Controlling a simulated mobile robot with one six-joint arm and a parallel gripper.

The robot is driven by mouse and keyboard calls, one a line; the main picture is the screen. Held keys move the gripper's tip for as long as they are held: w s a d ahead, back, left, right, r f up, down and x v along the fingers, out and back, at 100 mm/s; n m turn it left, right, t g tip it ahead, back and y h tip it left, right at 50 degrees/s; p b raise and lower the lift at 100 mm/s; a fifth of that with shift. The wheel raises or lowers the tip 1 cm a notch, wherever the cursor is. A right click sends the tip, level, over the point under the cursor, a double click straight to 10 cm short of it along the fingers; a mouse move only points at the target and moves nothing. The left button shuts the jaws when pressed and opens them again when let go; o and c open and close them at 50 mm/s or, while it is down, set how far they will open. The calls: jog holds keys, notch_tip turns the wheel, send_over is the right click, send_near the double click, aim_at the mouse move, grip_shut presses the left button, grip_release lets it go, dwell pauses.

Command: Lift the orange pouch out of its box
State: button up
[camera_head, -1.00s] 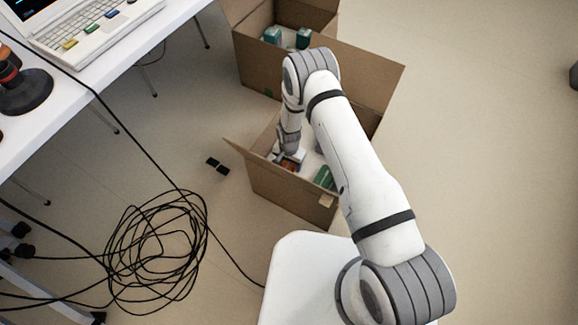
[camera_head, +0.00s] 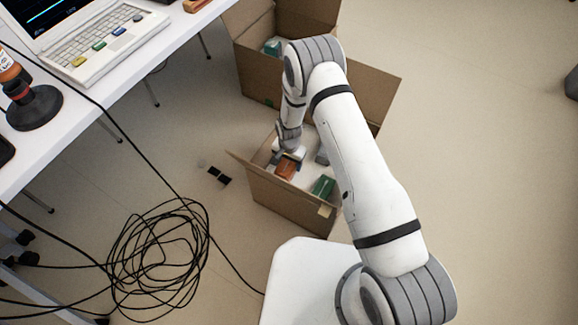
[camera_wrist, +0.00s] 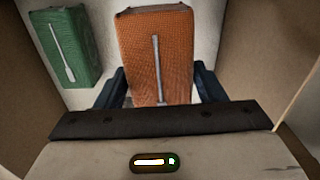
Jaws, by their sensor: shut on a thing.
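The orange pouch (camera_head: 286,170) is inside the open front cardboard box (camera_head: 285,203), near its left side. In the wrist view the pouch (camera_wrist: 158,40) is a textured orange block with a grey tool-shaped mark. My gripper (camera_head: 288,158) reaches down into the box and is shut on the pouch. Its dark fingers (camera_wrist: 161,88) sit at either side of the pouch's near end. The pouch looks larger than the green pouch (camera_wrist: 68,45) beside it. Its underside is hidden, so I cannot tell its height above the box floor.
The green pouch also shows in the head view (camera_head: 323,187). Open flaps stand around the box. A second open box (camera_head: 262,80) stands behind. A coiled black cable (camera_head: 155,258) lies on the floor, and a white table (camera_head: 105,95) stands at left.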

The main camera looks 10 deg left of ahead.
jog(key=shift+r, duration=0.9)
